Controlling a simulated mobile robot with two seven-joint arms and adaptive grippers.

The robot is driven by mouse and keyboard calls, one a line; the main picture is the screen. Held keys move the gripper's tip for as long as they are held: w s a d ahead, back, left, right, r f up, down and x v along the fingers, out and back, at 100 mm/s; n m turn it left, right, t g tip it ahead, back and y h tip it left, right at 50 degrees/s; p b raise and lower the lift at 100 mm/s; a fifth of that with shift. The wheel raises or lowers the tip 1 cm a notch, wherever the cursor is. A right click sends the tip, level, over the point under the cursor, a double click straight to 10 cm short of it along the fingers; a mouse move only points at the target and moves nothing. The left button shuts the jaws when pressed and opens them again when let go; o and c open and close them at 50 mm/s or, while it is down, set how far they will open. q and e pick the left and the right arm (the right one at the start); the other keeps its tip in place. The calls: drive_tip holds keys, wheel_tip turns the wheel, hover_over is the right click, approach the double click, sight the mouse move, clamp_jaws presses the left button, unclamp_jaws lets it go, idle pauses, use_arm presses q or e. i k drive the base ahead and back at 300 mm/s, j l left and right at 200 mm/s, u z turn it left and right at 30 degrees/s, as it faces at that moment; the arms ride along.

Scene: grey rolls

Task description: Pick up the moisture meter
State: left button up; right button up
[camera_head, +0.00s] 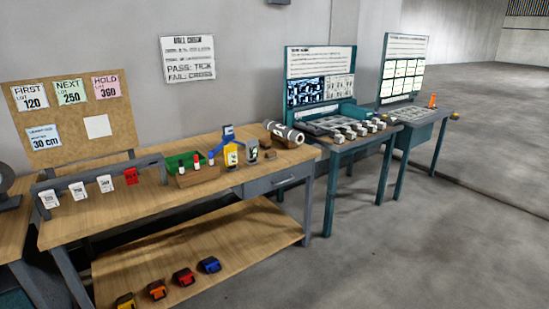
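No thing in view can be named as the moisture meter with certainty. A small upright yellow device (231,154) with a pale face stands on the wooden workbench (110,212), and a grey upright item (252,151) stands just to its right. Both are too small to read. A blue item (228,134) rises behind the yellow device. Neither of my grippers is in view.
A grey roll (285,133) lies at the bench's right end. Green (180,161) and brown boxes, white cards and a red item (131,176) stand left. Coloured items lie on the lower shelf (230,238). Teal stations (320,60) stand right. The floor (420,255) in front is clear.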

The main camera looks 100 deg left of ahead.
sight(230, 150)
drive_tip(key=u, duration=3.75)
drive_tip(key=i+l+u, duration=0.1)
drive_tip(key=u, duration=0.8)
drive_tip(key=i+l+u, duration=0.3)
drive_tip(key=l+u, duration=0.35)
drive_tip(key=l, duration=0.2)
drive_tip(key=i+l+u, duration=0.1)
drive_tip(key=l, duration=0.2)
drive_tip(key=i+l+u, duration=0.1)
drive_tip(key=l, duration=0.25)
drive_tip(key=l+u, duration=0.1)
drive_tip(key=l, duration=0.2)
drive_tip(key=i+l, duration=0.1)
drive_tip(key=l, duration=0.55)
drive_tip(key=i+l, duration=0.1)
drive_tip(key=l, duration=0.55)
drive_tip(key=i+l+u, duration=0.1)
drive_tip(key=l, duration=0.55)
